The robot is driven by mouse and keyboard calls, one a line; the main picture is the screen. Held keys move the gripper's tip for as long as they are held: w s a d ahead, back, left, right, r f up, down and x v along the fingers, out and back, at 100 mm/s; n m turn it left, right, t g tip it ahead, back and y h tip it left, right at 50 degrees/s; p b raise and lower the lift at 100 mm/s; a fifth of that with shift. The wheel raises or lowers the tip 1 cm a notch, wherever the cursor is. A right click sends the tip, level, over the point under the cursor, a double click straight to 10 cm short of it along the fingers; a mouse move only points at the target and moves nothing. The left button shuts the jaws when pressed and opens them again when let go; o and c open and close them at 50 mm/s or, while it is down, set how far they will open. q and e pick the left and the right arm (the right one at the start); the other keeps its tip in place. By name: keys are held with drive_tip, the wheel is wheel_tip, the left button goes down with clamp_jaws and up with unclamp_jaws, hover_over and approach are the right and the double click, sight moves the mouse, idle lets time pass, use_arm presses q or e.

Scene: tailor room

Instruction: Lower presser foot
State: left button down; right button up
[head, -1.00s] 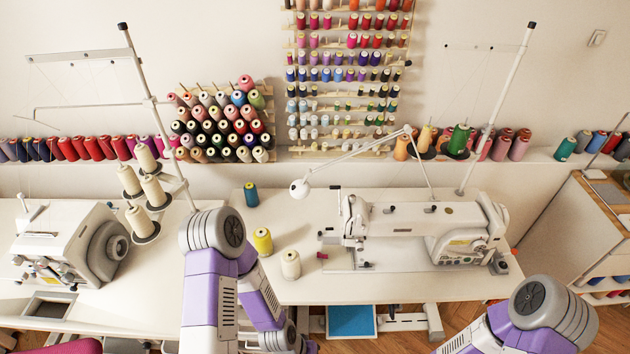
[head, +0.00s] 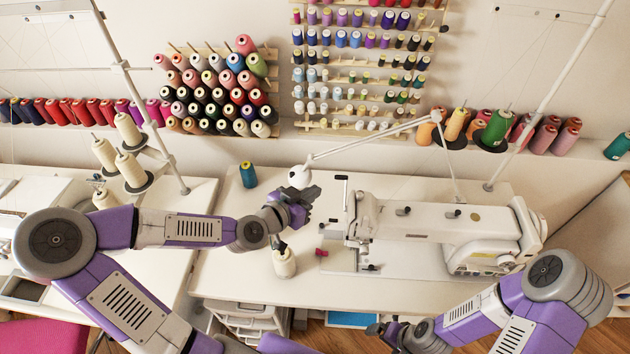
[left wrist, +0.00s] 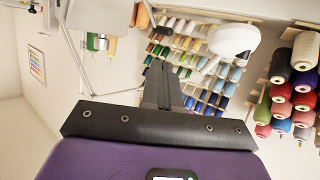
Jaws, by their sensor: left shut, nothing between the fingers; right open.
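The white sewing machine (head: 440,228) stands on the white table at the centre right in the head view. Its needle end (head: 364,225), where the presser foot sits, is at its left; the foot itself is too small to make out. My left gripper (head: 308,196) is shut and empty, raised to the left of that end and apart from it. The left wrist view shows its shut fingers (left wrist: 162,85). My right gripper (head: 380,330) is low at the table's front edge, partly hidden, and open.
A lamp head (head: 299,176) hangs close behind my left gripper; it also shows in the left wrist view (left wrist: 234,40). A cream spool (head: 284,261) stands below my left gripper. A teal spool (head: 248,175) and a small pink item (head: 321,252) are on the table.

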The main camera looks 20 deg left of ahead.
use_arm(q)
drive_tip(key=r+b+x, duration=0.1)
drive_tip(key=b+x, duration=0.3)
drive_tip(key=x, duration=0.7)
drive_tip(key=shift+w+a+r, duration=0.2)
drive_tip(key=shift+w+a, duration=0.1)
drive_tip(key=shift+w, duration=0.05)
